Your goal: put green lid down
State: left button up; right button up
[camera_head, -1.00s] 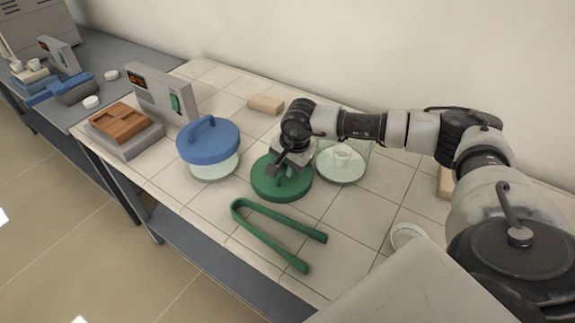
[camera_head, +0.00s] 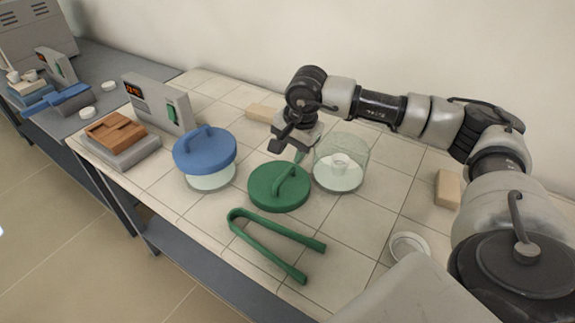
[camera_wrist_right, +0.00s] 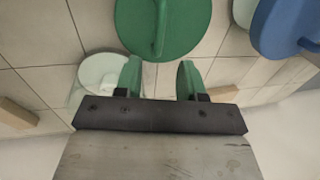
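The green lid (camera_head: 279,187) lies flat on the tiled table, its arched handle up. It sits between the blue-lidded jar and an open glass jar (camera_head: 341,168) that holds a small white cup. My right gripper (camera_head: 288,148) is above and behind the lid, apart from it. In the right wrist view, my right gripper (camera_wrist_right: 160,80) has its green-tipped fingers spread with nothing between them, and the green lid (camera_wrist_right: 180,25) lies beyond the fingertips. My left gripper is not in view.
A blue lid (camera_head: 204,148) covers the glass jar at left. Green tongs (camera_head: 277,246) lie in front of the green lid. A scale (camera_head: 128,150) with a brown block stands at the left. Tan blocks (camera_head: 448,188) lie at the right and back. A small white dish (camera_head: 408,245) is near the front right.

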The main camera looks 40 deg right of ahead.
jog(key=shift+v, duration=1.25)
